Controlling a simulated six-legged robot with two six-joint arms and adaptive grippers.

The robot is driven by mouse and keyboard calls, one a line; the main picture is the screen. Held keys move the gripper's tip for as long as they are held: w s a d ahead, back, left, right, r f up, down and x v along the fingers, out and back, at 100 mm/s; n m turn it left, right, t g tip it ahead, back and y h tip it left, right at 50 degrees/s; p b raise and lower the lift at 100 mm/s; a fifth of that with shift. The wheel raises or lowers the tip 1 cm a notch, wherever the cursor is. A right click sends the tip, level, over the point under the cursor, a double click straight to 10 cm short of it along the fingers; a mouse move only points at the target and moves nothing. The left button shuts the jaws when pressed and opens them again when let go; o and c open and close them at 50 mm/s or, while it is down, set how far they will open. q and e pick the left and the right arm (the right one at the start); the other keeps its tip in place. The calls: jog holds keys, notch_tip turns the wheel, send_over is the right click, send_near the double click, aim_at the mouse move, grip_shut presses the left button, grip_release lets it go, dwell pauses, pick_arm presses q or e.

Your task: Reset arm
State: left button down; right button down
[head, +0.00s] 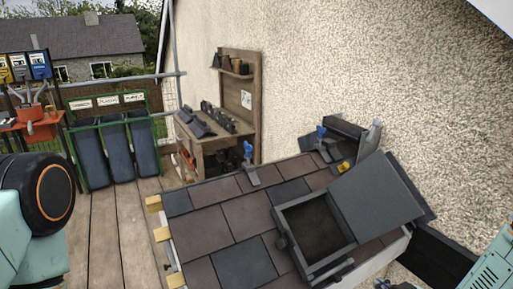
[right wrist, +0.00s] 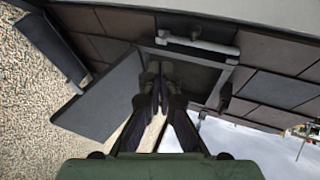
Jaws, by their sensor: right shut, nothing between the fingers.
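My right gripper (right wrist: 157,72) is shut and empty in the right wrist view. Its fingers point toward the open roof window, whose frame (right wrist: 228,78) and raised dark lid (right wrist: 100,98) lie around and beside them. I cannot tell if they touch. In the head view only a dark bit of this gripper (head: 394,285) shows at the bottom edge, right of the window frame (head: 284,222). The lid (head: 375,203) stands open to the right there. My left arm shows at the left edge, but its gripper is out of view.
The tiled roof (head: 229,214) fills the middle, with blue-handled tools (head: 249,152) at its upper edge. The plank deck (head: 115,240) at left is clear.

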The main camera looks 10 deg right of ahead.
jog(key=s+a+f+m+g+b, duration=0.1)
jog(key=s+a+f+g+b, duration=0.3)
jog(key=s+f, duration=0.4)
jog(key=s+a+f+m+g+b, duration=0.1)
jog(key=s+a+f+g+b, duration=0.2)
jog(key=s+a+f+b, duration=0.2)
jog(key=s+a+f+m+g+b, duration=0.1)
jog(key=s+a+f+g+b, duration=0.3)
jog(key=s, duration=1.1)
notch_tip(320, 180, down, 7)
jog(key=b, duration=0.3)
jog(key=shift+s+a+g, duration=0.3)
jog(key=shift+s+r, duration=0.15)
